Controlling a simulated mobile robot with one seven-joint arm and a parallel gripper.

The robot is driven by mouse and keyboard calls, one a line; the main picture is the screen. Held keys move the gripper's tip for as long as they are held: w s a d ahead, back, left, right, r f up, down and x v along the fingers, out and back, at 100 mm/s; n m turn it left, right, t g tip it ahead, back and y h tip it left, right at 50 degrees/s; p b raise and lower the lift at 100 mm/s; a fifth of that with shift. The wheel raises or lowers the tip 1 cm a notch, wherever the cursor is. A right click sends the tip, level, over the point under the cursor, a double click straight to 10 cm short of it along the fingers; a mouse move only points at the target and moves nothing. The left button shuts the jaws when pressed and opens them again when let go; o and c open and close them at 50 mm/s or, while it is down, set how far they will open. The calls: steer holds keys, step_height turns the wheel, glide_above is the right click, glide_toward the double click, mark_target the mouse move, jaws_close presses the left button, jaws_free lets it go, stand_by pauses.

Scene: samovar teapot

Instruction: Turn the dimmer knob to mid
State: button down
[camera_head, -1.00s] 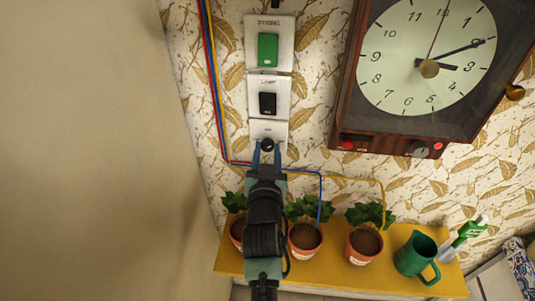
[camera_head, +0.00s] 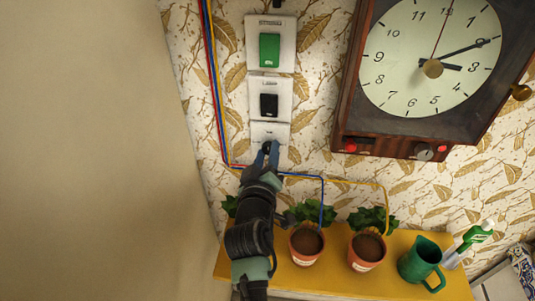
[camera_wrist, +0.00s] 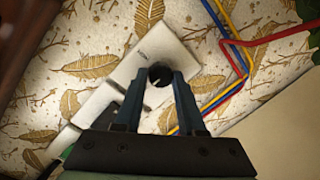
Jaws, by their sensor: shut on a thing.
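The dimmer knob (camera_wrist: 160,75) is small, round and black, with a pale pointer mark. It sits on a white wall plate (camera_head: 281,131), the lowest in a column of plates. In the head view my gripper (camera_head: 269,154) covers most of the knob. In the wrist view the two blue fingers (camera_wrist: 158,96) reach to the knob's sides and are shut on it. The gripper is rolled relative to the plate, which appears tilted in the wrist view.
Above are a black lamp switch (camera_head: 269,105) and a green switch (camera_head: 269,50). Coloured wires (camera_head: 216,85) run down and along the wall. A large clock (camera_head: 430,70) hangs at right.

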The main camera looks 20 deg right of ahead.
steer(key=shift+n, duration=0.4)
steer(key=c, duration=0.5)
jaws_free()
steer(key=b+v, duration=0.2)
steer(key=v, duration=1.1)
steer(key=shift+b, duration=0.4)
steer(key=shift+w+a, duration=0.1)
